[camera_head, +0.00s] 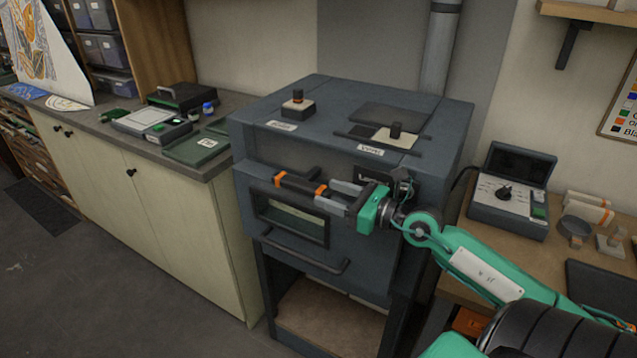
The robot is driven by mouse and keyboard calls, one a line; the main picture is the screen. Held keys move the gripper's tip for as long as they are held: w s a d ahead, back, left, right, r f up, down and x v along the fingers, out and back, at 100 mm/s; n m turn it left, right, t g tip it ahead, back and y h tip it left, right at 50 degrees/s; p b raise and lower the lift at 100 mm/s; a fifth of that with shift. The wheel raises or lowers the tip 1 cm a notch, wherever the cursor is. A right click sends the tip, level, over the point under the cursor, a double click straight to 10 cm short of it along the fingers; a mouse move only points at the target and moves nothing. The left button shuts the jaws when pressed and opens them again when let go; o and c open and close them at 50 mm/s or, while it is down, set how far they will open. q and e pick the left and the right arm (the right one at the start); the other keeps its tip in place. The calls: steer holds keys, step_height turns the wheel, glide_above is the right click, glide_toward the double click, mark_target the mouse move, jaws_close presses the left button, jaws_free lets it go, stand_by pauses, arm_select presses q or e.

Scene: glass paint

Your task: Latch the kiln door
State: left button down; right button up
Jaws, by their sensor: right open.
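The dark grey kiln (255,135) stands in the middle of the view. Its front door (350,245) appears closed against the body, with a small window (292,220) and a bar handle (305,262) below. A black latch lever with orange bands (298,184) lies across the upper door front. My right gripper (328,198) is in front of the door's upper part, pointing left. Its grey fingers are open, one on each side of the lever's right end. Whether they touch it I cannot tell. The latch catch is not clear. My left gripper is not in view.
At right, a wooden table (460,262) carries a control box (508,200) and small blocks. Labelled vents or plugs sit on the kiln top.

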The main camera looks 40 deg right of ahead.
mark_target(301, 186)
steer(key=shift+p+x, duration=0.7)
steer(key=shift+x, duration=1.3)
steer(key=shift+c, duration=0.2)
jaws_close()
